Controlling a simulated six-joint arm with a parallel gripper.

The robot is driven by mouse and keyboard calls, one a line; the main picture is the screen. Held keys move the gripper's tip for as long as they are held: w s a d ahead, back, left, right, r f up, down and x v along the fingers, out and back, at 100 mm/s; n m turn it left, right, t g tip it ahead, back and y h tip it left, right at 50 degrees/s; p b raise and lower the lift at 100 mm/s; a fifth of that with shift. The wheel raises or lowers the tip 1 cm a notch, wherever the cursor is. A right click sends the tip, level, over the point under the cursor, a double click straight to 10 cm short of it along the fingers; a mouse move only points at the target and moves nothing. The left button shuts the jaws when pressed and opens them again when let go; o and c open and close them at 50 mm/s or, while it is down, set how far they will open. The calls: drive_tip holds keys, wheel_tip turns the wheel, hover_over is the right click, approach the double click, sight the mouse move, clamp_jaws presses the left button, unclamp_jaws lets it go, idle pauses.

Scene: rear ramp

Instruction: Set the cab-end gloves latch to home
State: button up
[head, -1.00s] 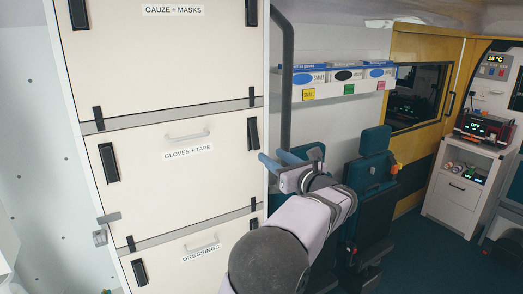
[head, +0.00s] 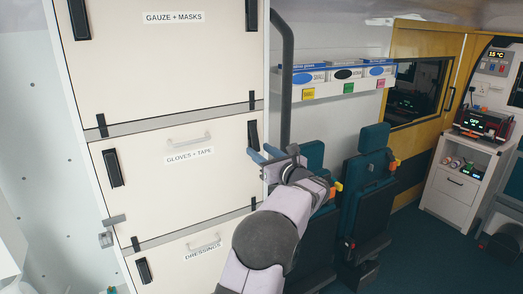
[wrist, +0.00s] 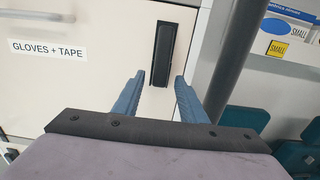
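The white GLOVES + TAPE panel (head: 150,190) has a black latch at each side. The right latch (head: 253,134), at the end nearer the yellow bulkhead, stands upright along the panel's edge. It also shows upright in the wrist view (wrist: 164,53). The left latch (head: 112,168) is near upright too. My gripper (head: 259,150) is just below the right latch. In the wrist view its two blue fingers (wrist: 160,78) are apart with nothing between them, their tips around the latch's lower end. I cannot tell whether they touch it.
A pale bar handle (head: 190,140) sits on the panel above its label. A dark grey pole (head: 286,80) stands close right of the cabinet. A shelf of glove boxes (head: 340,78) and teal seats (head: 370,180) are further right.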

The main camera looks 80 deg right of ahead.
clamp_jaws()
drive_tip(key=shift+f, duration=0.1)
drive_tip(key=shift+f+b, duration=0.1)
drive_tip(key=shift+b, duration=0.4)
drive_tip(key=shift+f+b, duration=0.25)
drive_tip(key=shift+b, duration=0.8)
drive_tip(key=shift+w+d+t+h+b, duration=0.15)
drive_tip(key=shift+t+h+b, duration=0.15)
drive_tip(key=shift+b, duration=0.6)
drive_tip(key=shift+r, duration=0.2)
